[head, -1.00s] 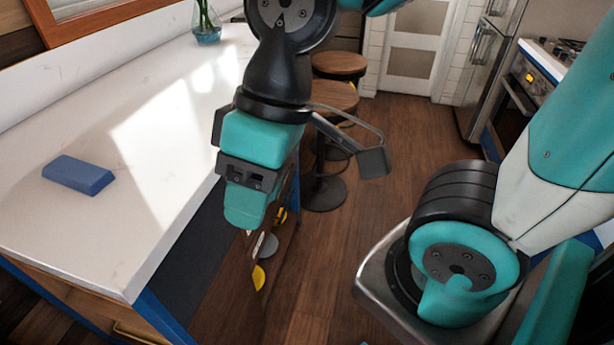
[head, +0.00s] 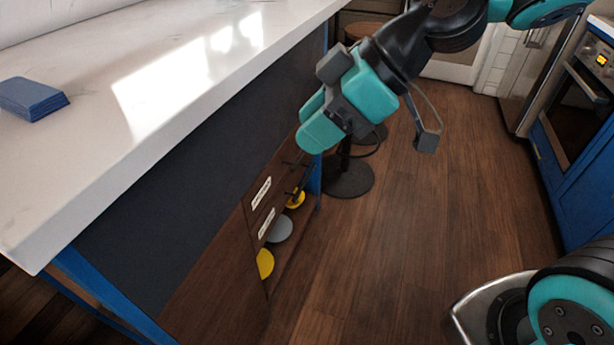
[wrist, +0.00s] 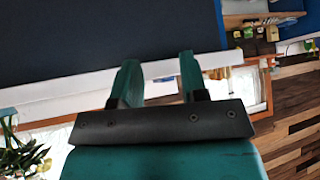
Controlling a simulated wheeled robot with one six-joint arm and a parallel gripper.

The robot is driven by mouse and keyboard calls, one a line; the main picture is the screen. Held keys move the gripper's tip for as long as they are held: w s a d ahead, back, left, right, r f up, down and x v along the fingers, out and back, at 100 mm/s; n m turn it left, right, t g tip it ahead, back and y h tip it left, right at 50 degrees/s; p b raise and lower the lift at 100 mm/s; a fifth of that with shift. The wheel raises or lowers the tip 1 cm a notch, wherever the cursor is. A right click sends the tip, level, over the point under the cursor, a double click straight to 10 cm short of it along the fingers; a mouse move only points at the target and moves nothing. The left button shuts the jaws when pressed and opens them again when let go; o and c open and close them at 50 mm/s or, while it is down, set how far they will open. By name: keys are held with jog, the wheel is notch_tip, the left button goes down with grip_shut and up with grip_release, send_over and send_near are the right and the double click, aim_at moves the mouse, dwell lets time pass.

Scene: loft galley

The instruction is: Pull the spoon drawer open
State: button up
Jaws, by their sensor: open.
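Two wooden drawer fronts with white labels sit one above the other under the counter: the upper drawer (head: 250,207) and the lower drawer (head: 257,238). The label writing is too small to read, so I cannot tell which is the spoon drawer. Both look shut, with dark handles sticking out at their far side. My gripper (head: 308,128) is just above and in front of the upper drawer, apart from the handles as far as I can see. In the wrist view my gripper (wrist: 158,75) is open with nothing between its fingers.
The white counter (head: 110,60) overhangs a dark panel, with a blue block (head: 33,99) on top. Yellow and grey discs (head: 280,229) show below the drawers. A stool base (head: 347,177) stands behind my gripper. The wooden floor (head: 400,240) to the right is clear.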

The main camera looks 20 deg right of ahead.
jog(key=w+d+f+n+t+y+b, duration=0.2)
jog(key=w+f+n+t+b, duration=0.15)
jog(key=w+f+b, duration=0.65)
jog(key=w+d+f+n+t+y+b, duration=0.2)
jog(key=w+f+n+t+b, duration=0.3)
jog(key=f+b, duration=0.95)
jog(key=w+d+f+t+h+b, duration=0.2)
jog(key=w+d+f+t+b, duration=0.65)
jog(key=d+f+b, duration=0.75)
jog(key=w+a+r+p, duration=0.1)
jog(key=w+a+p, duration=0.2)
jog(key=w+p, duration=0.1)
jog(key=w+a+r+g+p, duration=0.1)
jog(key=w+a+p, duration=0.3)
jog(key=w, duration=0.2)
jog(key=w+a+r+g+p, duration=0.1)
jog(key=w+a+r+p, duration=0.1)
jog(key=w+a+p, duration=0.2)
jog(key=shift+w+a+n, duration=0.25)
jog(key=shift+w+n, duration=0.1)
jog(key=shift+w, duration=0.5)
grip_shut()
